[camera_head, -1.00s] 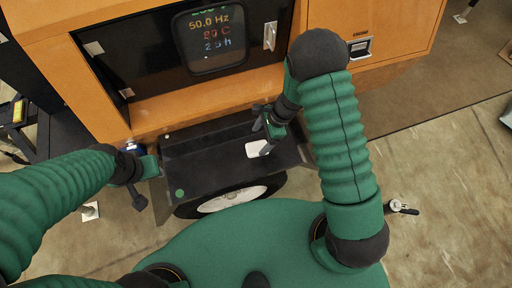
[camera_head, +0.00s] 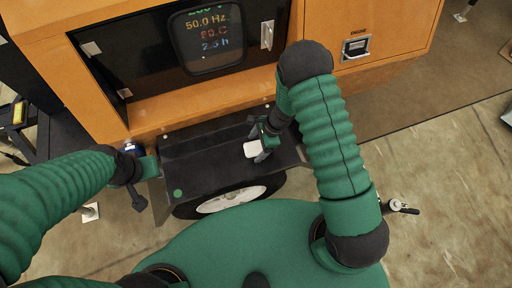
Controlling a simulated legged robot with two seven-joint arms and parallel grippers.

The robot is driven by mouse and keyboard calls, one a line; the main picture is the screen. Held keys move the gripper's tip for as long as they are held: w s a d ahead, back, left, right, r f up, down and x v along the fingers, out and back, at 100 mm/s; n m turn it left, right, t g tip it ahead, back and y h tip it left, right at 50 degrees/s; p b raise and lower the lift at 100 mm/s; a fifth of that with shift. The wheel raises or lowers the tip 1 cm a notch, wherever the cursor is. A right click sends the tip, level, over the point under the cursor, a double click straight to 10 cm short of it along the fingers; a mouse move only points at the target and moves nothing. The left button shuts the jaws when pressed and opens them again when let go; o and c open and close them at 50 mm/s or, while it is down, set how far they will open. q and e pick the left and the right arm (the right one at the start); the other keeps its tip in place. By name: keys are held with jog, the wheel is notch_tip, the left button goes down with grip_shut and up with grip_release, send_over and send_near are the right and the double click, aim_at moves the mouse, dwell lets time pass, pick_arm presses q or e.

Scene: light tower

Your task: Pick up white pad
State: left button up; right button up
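The white pad (camera_head: 252,149) is a small pale piece lying on the black fender (camera_head: 205,167) above the wheel. My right gripper (camera_head: 258,141) is over the pad's right side. Its dark fingers look spread apart, one towards the upper left and one beside the pad's lower right edge. I cannot tell whether they touch the pad. My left gripper (camera_head: 145,186) is at the fender's left end, away from the pad, and its finger opening is not clear.
An orange cabinet (camera_head: 200,108) with a lit display (camera_head: 207,40) stands behind the fender. The wheel (camera_head: 230,199) is below it. A latch handle (camera_head: 356,46) is on the cabinet at right. The concrete floor at right is mostly clear.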

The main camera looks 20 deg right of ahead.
aim_at(255, 146)
jog(key=shift+a, duration=0.25)
jog(key=c, duration=1.4)
jog(key=shift+d, duration=0.1)
jog(key=shift+r+p, duration=0.45)
notch_tip(255, 146, up, 10)
jog(key=shift+f+p, duration=0.15)
jog(key=shift+p, duration=0.2)
